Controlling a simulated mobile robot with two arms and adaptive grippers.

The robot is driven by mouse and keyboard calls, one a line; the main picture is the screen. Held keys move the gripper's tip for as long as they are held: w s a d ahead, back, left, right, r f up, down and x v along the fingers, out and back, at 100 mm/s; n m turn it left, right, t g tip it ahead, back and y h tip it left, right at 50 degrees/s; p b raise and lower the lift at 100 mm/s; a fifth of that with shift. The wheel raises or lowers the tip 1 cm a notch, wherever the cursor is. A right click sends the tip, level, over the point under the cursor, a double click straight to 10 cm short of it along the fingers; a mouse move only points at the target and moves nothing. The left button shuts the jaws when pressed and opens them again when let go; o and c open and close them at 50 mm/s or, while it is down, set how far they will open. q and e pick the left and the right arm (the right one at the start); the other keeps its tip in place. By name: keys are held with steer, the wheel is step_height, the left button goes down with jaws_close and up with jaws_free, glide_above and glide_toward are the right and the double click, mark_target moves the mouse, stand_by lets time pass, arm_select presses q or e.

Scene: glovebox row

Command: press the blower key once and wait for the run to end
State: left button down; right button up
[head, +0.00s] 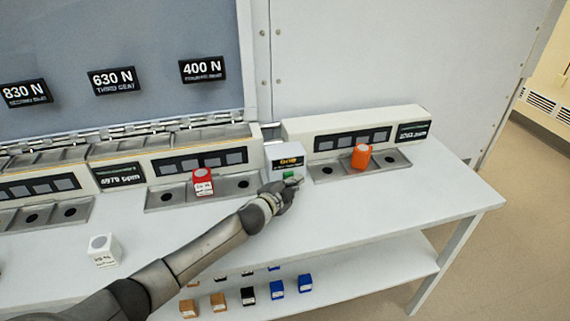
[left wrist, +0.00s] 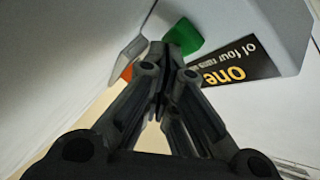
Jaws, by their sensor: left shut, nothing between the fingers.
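The small white box (head: 283,161) stands on the bench between two instrument units. Its dark label (left wrist: 240,73) reads "One of four runs" upside down in the left wrist view. The green key (head: 289,175) is on the box's front; in the left wrist view it (left wrist: 184,36) shows just beyond my fingertips. My left gripper (head: 293,183) is shut and empty, with its tips close to the key; in the left wrist view, the gripper (left wrist: 163,62) partly overlaps the key. I cannot tell whether they touch or whether the key is pressed in. My right gripper is not in view.
A red block (head: 203,183) sits on the tray to the left, an orange block (head: 361,156) on the tray to the right. A white block (head: 104,250) stands on the bench. Several small blocks lie on the lower shelf (head: 345,283). The bench front right is clear.

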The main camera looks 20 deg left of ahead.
arm_select(q)
steer(key=shift+w+a, duration=0.15)
steer(key=shift+w, duration=0.05)
stand_by(0.3)
steer(key=shift+s, duration=0.1)
steer(key=shift+s+d, duration=0.4)
steer(key=shift+s, duration=0.05)
steer(key=shift+s+d+p, duration=0.3)
steer(key=shift+s+p, duration=0.1)
steer(key=shift+p, duration=0.05)
steer(key=shift+s+d+p, duration=0.2)
steer(key=shift+s+d, duration=0.25)
steer(key=shift+s, duration=0.25)
steer(key=shift+s+d+p, duration=0.25)
steer(key=shift+s+d, duration=0.25)
steer(key=shift+s, duration=0.25)
steer(key=shift+s+d+p, duration=0.2)
steer(key=shift+s+d, duration=0.25)
steer(key=shift+s, duration=0.25)
